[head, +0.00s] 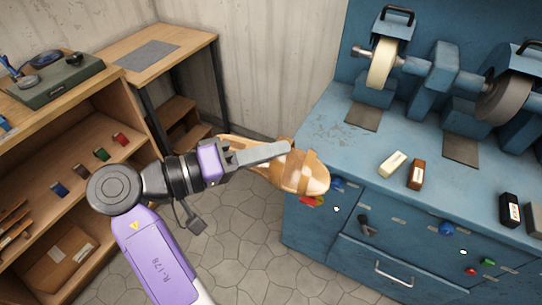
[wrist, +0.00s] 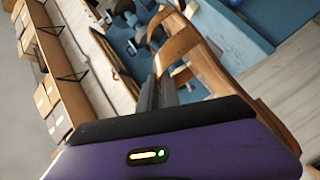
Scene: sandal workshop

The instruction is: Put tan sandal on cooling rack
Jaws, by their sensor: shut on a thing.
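The tan sandal (head: 309,172) is held in my gripper (head: 284,152) in the middle of the head view, up in the air over the floor, beside the blue workbench's left end. Its broad strapped end points right, and its other end shows behind my gripper. In the wrist view the sandal (wrist: 200,62) rises past the dark fingers of my gripper (wrist: 160,88), its tan straps standing at the upper middle. My gripper is shut on it; the exact contact is partly hidden. I cannot make out a cooling rack in either view.
The blue workbench (head: 345,130) at right carries grinding wheels (head: 383,64), a cream block (head: 391,163) and a brown block (head: 416,174). A wooden table (head: 185,45) with a grey mat stands at the back. A wooden shelf unit (head: 100,113) with small coloured items is at left.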

